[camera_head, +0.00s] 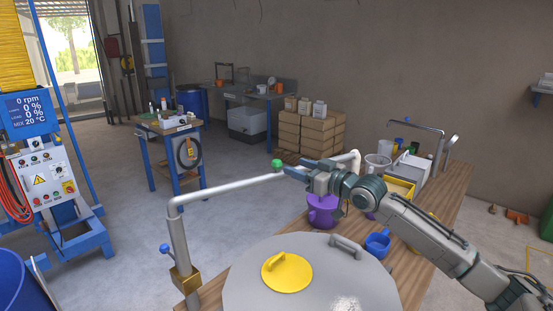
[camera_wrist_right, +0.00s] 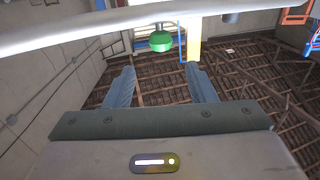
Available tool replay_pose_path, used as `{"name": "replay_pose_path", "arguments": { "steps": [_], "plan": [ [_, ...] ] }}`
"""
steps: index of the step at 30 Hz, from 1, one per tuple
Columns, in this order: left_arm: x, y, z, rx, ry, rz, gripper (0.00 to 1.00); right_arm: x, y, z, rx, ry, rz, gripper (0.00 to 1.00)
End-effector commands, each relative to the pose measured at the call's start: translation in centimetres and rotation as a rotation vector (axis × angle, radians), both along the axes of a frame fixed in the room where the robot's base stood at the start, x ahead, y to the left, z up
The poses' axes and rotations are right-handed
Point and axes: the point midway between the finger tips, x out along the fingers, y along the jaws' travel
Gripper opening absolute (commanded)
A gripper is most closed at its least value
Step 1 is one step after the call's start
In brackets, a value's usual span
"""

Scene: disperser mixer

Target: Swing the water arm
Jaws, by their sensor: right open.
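The water arm (camera_head: 230,188) is a pale grey pipe that rises from a post (camera_head: 180,245) at the front left and runs across to the right. A green knob (camera_head: 276,164) sits at its far part, and it also shows in the wrist view (camera_wrist_right: 160,41). My right gripper (camera_head: 289,170) is at the pipe beside the knob. In the wrist view its fingers (camera_wrist_right: 163,80) are apart with nothing between them, and the pipe (camera_wrist_right: 100,32) crosses beyond the fingertips. Whether they touch the pipe I cannot tell. My left gripper is not in view.
A grey lidded vessel (camera_head: 245,285) with a yellow hatch (camera_head: 287,272) stands below the pipe. A wooden bench (camera_head: 455,190) carries a purple jug (camera_head: 322,212), a blue mug (camera_head: 377,244) and a yellow bin (camera_head: 398,188). Open floor (camera_head: 110,250) lies to the left.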

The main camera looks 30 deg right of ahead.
Motion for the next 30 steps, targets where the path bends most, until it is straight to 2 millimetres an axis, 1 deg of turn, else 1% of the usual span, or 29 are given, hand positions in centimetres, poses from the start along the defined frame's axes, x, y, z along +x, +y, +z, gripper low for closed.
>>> {"name": "replay_pose_path", "arguments": {
  "steps": [1,7,10,18,21,25,30],
  "plan": [
    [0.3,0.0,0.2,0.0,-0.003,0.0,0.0,0.4,0.4,0.2,0.006,-0.003,0.008,0.5],
    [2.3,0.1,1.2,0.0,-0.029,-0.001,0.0,2.3,0.8,0.3,0.006,-0.002,0.003,0.5],
    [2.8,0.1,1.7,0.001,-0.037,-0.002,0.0,3.3,1.1,0.3,0.006,-0.002,0.005,0.5],
    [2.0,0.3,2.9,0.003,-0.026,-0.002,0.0,6.3,2.0,0.3,0.004,-0.001,0.004,0.5],
    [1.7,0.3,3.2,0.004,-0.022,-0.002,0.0,7.1,2.2,0.2,0.002,-0.001,0.004,0.5],
    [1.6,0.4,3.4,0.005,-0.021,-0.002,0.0,7.8,2.4,0.1,0.0,-0.001,0.005,0.5],
    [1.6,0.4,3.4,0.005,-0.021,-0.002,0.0,8.0,2.5,0.0,-0.001,0.001,0.005,0.5]
  ]
}}
